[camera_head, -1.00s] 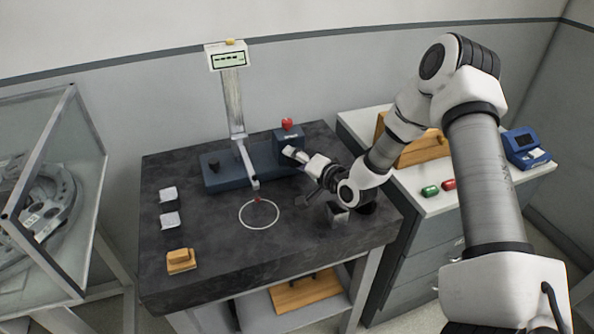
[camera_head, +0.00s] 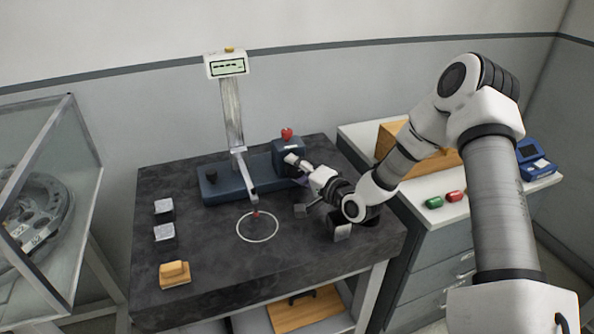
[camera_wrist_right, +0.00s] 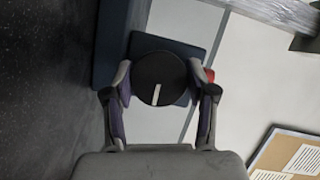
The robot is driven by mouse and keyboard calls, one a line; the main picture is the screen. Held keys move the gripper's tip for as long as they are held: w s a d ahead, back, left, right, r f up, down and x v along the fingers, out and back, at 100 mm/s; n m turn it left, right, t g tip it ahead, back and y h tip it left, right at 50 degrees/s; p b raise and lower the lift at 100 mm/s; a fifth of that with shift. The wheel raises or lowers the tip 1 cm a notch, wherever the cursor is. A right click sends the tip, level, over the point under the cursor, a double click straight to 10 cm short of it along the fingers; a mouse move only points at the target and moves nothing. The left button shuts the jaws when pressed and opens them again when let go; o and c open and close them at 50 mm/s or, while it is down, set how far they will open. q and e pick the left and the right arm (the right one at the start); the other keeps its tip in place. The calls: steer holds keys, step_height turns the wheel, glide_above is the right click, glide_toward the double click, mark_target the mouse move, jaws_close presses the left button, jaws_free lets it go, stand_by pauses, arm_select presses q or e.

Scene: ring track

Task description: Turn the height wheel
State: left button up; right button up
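The height wheel (camera_wrist_right: 160,78) is a black disc with a white line, and it faces the camera in the right wrist view. My right gripper (camera_wrist_right: 159,72) has one finger on each side of the disc, and both pads appear to touch its rim. In the head view my right gripper (camera_head: 296,161) is at the front of the blue box (camera_head: 287,145) of the height stand, and it hides the wheel there. The stand has a metal column (camera_head: 232,112), a display (camera_head: 227,65) and an arm (camera_head: 247,175) above a white ring (camera_head: 257,227). My left gripper is not in view.
The dark table (camera_head: 200,285) holds two small grey blocks (camera_head: 164,232) and a wooden block (camera_head: 174,274) at left. A cabinet at right carries a green piece (camera_head: 434,202), a red piece (camera_head: 455,196) and a blue device (camera_head: 533,163). A glass case (camera_head: 60,190) stands at left.

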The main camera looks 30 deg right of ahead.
steer(key=shift+o, duration=1.1)
steer(key=s, duration=0.2)
steer(key=s+d, duration=0.1)
steer(key=s, duration=0.3)
steer(key=shift+s+d+r, duration=0.15)
steer(key=shift+s+r, duration=0.2)
steer(key=shift+r, duration=0.05)
steer(key=shift+s, duration=0.3)
